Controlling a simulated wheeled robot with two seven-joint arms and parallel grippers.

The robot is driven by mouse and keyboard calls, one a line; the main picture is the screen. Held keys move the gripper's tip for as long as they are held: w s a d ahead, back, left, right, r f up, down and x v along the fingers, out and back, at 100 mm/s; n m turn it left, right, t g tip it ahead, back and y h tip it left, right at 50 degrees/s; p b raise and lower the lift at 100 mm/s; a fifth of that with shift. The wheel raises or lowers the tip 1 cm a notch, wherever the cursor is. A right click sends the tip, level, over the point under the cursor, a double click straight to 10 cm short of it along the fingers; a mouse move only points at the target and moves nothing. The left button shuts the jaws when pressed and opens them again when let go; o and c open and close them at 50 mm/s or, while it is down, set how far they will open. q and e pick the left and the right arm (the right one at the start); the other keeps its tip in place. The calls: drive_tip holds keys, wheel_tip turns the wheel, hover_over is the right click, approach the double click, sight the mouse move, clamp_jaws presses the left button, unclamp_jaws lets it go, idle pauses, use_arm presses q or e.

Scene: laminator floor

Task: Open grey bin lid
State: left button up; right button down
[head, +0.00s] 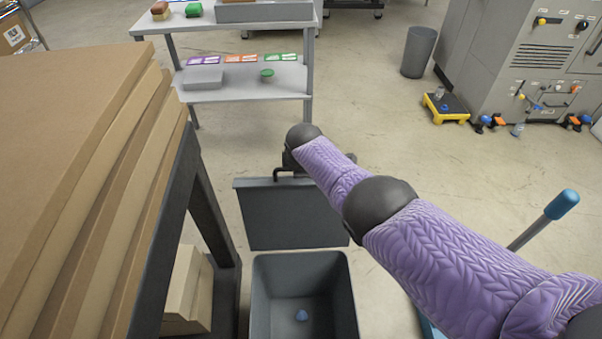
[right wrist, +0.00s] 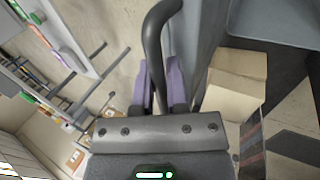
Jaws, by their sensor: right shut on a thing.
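The grey bin (head: 258,300) stands on the floor at the bottom centre of the head view. Its dark grey lid (head: 290,218) is raised and stands roughly upright at the bin's far edge, so the inside is visible. My right gripper (head: 288,167) is at the top edge of the lid, partly hidden by its own wrist. In the right wrist view my right gripper (right wrist: 158,80) is shut on the lid's dark curved handle (right wrist: 157,35). A small blue object (head: 301,315) lies on the bin's floor. My left gripper is not in view.
A rack with stacked cardboard sheets (head: 70,130) stands close on the left. A grey shelf table (head: 250,80) is beyond the lid. A waste bin (head: 418,52), a yellow step (head: 446,108) and a large machine (head: 520,60) are at the right back. Floor between is clear.

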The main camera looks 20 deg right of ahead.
drive_tip(key=shift+w+d+f, duration=0.15)
drive_tip(key=shift+w, duration=0.15)
drive_tip(key=c, duration=0.7)
unclamp_jaws()
drive_tip(key=shift+o, duration=0.2)
